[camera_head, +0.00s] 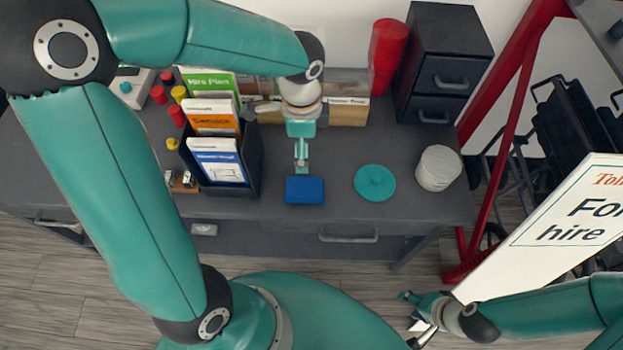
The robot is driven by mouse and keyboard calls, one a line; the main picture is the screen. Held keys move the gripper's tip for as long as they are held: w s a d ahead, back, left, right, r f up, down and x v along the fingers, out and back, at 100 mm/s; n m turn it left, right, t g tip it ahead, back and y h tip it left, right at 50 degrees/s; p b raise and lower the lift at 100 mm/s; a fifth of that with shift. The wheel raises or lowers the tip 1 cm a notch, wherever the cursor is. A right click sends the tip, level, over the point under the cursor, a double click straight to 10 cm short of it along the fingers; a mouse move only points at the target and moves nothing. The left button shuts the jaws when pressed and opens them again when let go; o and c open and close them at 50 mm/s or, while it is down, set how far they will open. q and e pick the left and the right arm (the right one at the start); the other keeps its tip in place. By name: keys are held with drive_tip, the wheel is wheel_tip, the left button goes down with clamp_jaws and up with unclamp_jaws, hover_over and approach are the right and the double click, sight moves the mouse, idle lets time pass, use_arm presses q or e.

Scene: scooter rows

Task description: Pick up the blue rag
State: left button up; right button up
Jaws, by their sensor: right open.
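The blue rag (304,190) is a small folded blue block lying near the front edge of the dark grey desk (335,212). My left gripper (301,167) points down just behind the rag in the picture. Its fingers look narrow from this side, so whether they are parted does not show, and I cannot tell if they touch the rag. My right gripper (412,320) is low at the bottom right, in front of the desk. It is open and empty, far from the rag.
A teal disc (375,183) and a white round container (438,168) stand right of the rag. A black holder with booklets (252,165) stands to its left.

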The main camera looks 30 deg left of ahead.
use_arm(q)
drive_tip(key=b, duration=0.1)
hover_over(304, 187)
drive_tip(key=f, duration=1)
drive_tip(key=shift+w, duration=0.3)
drive_tip(key=shift+s+f+b, duration=0.15)
drive_tip(key=shift+f+b, duration=0.05)
drive_tip(key=shift+f, duration=1.35)
drive_tip(key=shift+s+f+b, duration=0.1)
drive_tip(key=shift+f+b, duration=0.05)
drive_tip(key=shift+f, duration=1.35)
drive_tip(key=shift+c, duration=0.3)
drive_tip(key=c, duration=1.1)
